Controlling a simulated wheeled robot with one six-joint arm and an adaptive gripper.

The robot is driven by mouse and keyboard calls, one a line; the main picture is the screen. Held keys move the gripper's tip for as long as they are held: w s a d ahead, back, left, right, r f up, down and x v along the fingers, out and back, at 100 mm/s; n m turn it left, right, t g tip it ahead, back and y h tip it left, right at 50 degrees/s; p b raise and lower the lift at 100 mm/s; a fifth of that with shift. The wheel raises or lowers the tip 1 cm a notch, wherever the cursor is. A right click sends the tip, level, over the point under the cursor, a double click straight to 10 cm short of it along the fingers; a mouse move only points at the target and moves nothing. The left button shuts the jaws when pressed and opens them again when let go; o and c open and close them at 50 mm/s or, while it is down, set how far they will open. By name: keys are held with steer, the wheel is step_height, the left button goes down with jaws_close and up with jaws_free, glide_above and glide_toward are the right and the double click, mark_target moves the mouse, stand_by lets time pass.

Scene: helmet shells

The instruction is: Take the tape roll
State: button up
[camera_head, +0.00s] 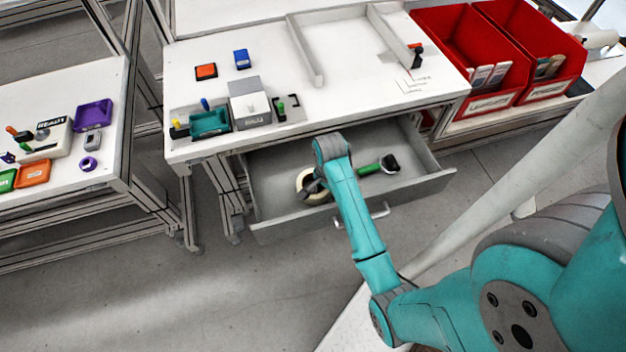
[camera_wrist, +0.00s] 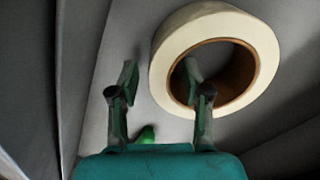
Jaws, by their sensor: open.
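The tape roll (camera_head: 319,198) lies in the open drawer (camera_head: 275,228), toward its left side. It is cream with a brown core, and it also shows large in the wrist view (camera_wrist: 268,60). My gripper (camera_wrist: 160,74) is open at the roll. Its right finger overlaps the roll's hole, and its left finger is outside the rim, so the near-left wall of the roll lies between them. I cannot tell how deep the fingers reach. In the head view my gripper (camera_head: 313,185) partly hides the roll.
A green-handled tool (camera_head: 378,166) lies in the drawer to the right of the roll. The drawer walls stand close around my gripper. The white worktable (camera_head: 345,95) above carries small boxes and a grey divider. Red bins (camera_head: 455,45) stand at the right.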

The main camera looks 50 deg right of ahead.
steer(key=shift+f, duration=0.1)
jaws_close()
steer(key=shift+r, duration=0.2)
